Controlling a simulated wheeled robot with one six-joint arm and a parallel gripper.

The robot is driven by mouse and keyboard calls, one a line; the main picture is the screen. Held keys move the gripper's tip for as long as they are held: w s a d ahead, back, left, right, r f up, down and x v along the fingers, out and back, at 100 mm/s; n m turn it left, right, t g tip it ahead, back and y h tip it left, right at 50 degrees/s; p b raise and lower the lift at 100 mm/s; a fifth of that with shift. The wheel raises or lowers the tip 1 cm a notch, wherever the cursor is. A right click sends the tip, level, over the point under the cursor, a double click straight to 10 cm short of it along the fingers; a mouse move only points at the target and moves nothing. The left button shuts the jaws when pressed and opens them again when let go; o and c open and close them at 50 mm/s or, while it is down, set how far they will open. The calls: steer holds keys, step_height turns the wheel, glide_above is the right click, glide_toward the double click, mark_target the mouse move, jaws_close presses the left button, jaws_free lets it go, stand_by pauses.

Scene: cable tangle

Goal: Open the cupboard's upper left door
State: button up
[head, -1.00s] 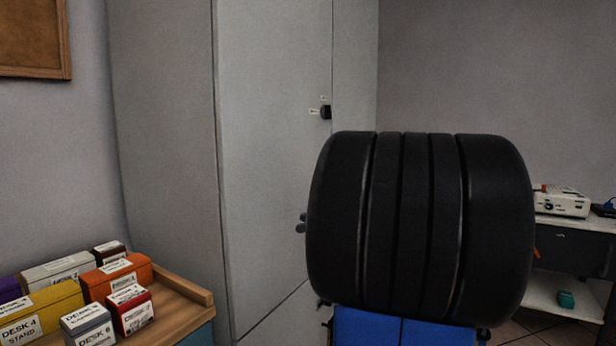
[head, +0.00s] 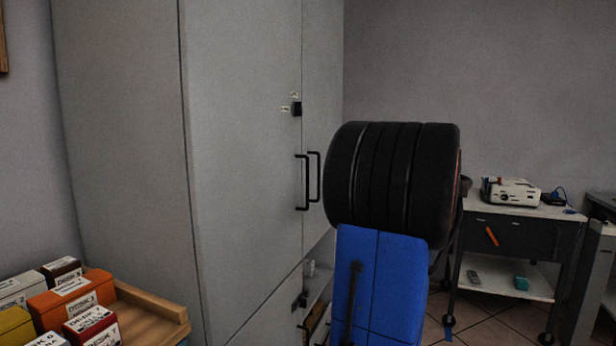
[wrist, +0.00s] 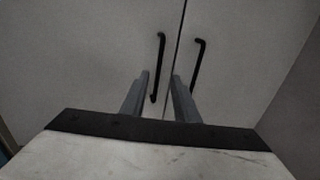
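The grey cupboard stands left of centre in the head view. Its upper left door (head: 240,150) looks closed, flush with the upper right door (head: 322,80). The left door's black bar handle (head: 302,183) is upright near the seam, beside the right door's handle (head: 317,178). In the wrist view, my gripper (wrist: 160,74) is open, its two fingers pointing at the doors. The left handle (wrist: 158,65) lies in line with the gap between the fingers; the right handle (wrist: 198,65) is beyond the right finger. Contact cannot be told. My gripper is not visible in the head view.
A black knob (head: 297,109) with small labels sits above the handles. The cupboard's lower part shows an opening with things inside (head: 310,268). Labelled boxes (head: 72,295) lie on a wooden-topped unit (head: 150,305) at left. A cart (head: 515,228) with a white device stands at right.

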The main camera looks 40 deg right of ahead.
steer(key=w+a, duration=0.2)
steer(key=w, duration=1.1)
steer(key=shift+w+a, duration=0.35)
steer(key=shift+a, duration=0.05)
jaws_close()
